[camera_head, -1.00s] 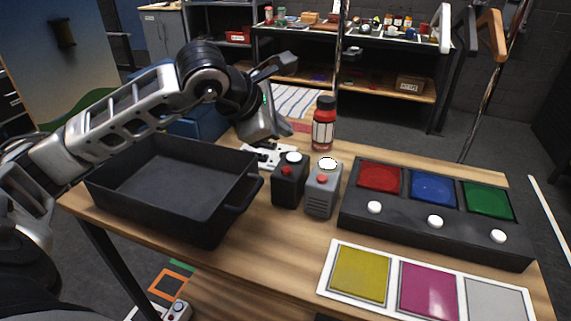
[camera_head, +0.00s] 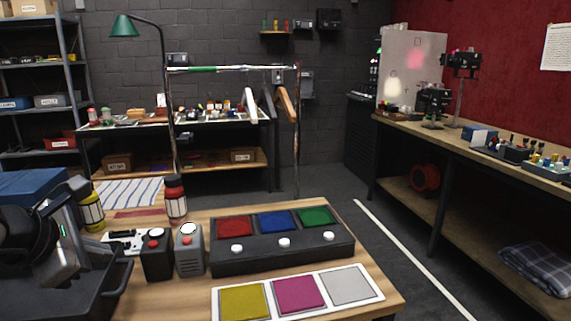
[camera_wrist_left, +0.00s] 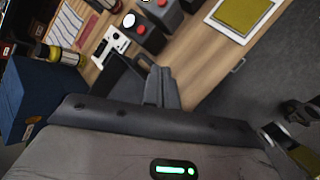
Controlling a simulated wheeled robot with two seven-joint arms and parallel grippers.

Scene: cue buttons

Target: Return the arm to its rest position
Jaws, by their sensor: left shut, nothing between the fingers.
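My left gripper (camera_head: 76,189) is at the left edge of the head view, raised over the black tray side of the table. Its fingers are shut and empty. They also show in the left wrist view (camera_wrist_left: 152,80), with table items beyond them. The gripper appears apart from the things around it, though its exact height is hard to tell. The arm behind it is mostly cut off by the frame edge.
The black tray (camera_head: 112,291) is partly hidden by my arm. A yellow bottle (camera_head: 92,213), red bottle (camera_head: 175,200), two button boxes (camera_head: 157,262) (camera_head: 190,262), a three-colour button panel (camera_head: 290,258) and a colour card (camera_head: 375,290) occupy the table. The floor right is clear.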

